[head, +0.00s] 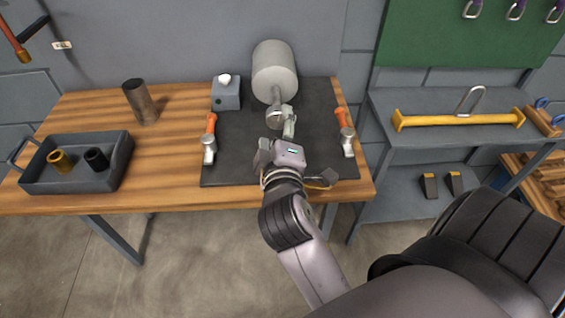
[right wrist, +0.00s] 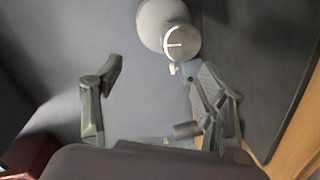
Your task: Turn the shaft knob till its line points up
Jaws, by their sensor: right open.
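The shaft knob (head: 275,117) is a pale round disc on the end of a shaft that comes out of a grey cylindrical casing (head: 275,68). In the right wrist view the knob (right wrist: 182,42) shows its face with a line on it, lying roughly sideways in that picture. My right gripper (head: 277,139) is open just in front of the knob in the head view. In the right wrist view its fingers (right wrist: 156,80) are spread with nothing between them, and the knob is beyond their tips, towards the right finger. My left gripper is not in view.
Orange-handled metal fixtures (head: 209,140) (head: 346,131) stand on either side of the dark mat (head: 225,168). A grey box (head: 226,95) with a white top knob and a dark tube (head: 140,101) stand left. A tray (head: 90,181) holds two bushings. Wood between tray and mat is clear.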

